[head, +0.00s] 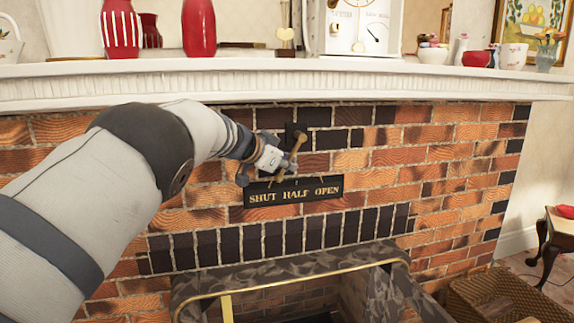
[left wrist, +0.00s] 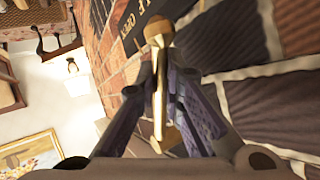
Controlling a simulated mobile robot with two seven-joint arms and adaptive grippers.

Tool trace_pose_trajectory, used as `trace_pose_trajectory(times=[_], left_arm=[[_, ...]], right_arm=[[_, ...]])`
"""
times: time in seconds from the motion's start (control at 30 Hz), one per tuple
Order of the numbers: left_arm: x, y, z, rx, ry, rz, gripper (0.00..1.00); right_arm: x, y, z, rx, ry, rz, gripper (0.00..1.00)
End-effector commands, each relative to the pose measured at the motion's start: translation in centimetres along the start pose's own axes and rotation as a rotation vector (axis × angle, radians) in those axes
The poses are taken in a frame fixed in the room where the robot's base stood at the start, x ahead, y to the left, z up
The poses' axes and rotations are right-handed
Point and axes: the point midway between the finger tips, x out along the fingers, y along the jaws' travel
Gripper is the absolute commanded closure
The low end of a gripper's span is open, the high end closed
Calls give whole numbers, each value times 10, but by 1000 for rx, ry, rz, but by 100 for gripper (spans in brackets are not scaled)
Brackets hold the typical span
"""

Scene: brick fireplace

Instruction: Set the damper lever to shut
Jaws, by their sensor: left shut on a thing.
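The brass damper lever (head: 297,148) hangs from a dark mount (head: 294,131) on the brick face. Its lower end points down, slightly left, roughly above the word HALF on the dark plate (head: 293,191) lettered SHUT, HALF, OPEN from left to right. My left gripper (head: 285,169) comes in from the left and is shut on the lever. In the left wrist view the lever (left wrist: 159,85) runs between the two fingers (left wrist: 160,100), its rounded end beyond them. The gripper partly hides the lever's lower part in the head view. My right gripper is not in view.
The white mantel (head: 290,90) runs above the lever, with red vases (head: 199,28), a clock (head: 362,25) and cups on it. Below is the firebox with a brass-edged surround (head: 290,281). A wicker basket (head: 500,297) stands at the lower right.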

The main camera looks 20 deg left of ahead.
Motion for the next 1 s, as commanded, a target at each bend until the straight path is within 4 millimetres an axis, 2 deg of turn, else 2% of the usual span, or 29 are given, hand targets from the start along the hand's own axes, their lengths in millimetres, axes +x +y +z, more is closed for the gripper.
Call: trace_pose_trajectory(times=[0.03, 0.1, 0.17, 0.43, 0.53, 0.67, 0.9, 1.0], left_arm=[[1, 2, 2, -2, -2, 4, 100], [1, 2, 2, -3, -2, 4, 80], [1, 2, 2, -2, -2, 3, 70], [0, 1, 1, -2, 0, 2, 70], [-6, 0, 0, -3, 1, 0, 70], [-29, 0, -1, -4, 0, -1, 70], [-91, 0, -1, -3, 2, 0, 70], [-108, 1, 0, -2, 0, 2, 70]], right_arm=[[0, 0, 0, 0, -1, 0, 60], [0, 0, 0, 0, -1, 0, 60], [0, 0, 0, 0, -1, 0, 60], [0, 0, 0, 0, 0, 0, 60], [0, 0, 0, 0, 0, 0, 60], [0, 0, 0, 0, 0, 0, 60], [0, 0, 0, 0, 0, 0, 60], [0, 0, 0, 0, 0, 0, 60]])
